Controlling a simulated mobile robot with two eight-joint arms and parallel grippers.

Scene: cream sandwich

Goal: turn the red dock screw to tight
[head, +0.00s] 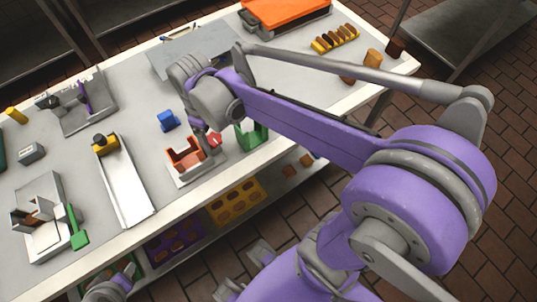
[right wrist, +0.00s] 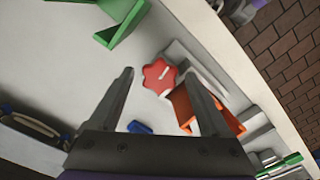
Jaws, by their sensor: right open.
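The red dock screw (right wrist: 159,76) is a lobed knob with a pale line on its face, in the right wrist view. It sits beside the orange dock (right wrist: 205,112) on a grey base. In the head view the screw (head: 214,140) shows at the right edge of the orange dock (head: 184,158), partly hidden by my gripper. My right gripper (right wrist: 158,74) is open, its two fingertips apart on either side of the screw in the picture. I cannot tell whether they touch it. My left arm's end (head: 112,288) shows at the bottom left of the head view, its jaws unclear.
A green bracket (head: 252,136) stands right of the dock and a blue block (head: 168,121) behind it. A long tray (head: 126,185) with a yellow block lies to the left. The table's front edge is close to the dock. An orange case (head: 285,14) stands at the back.

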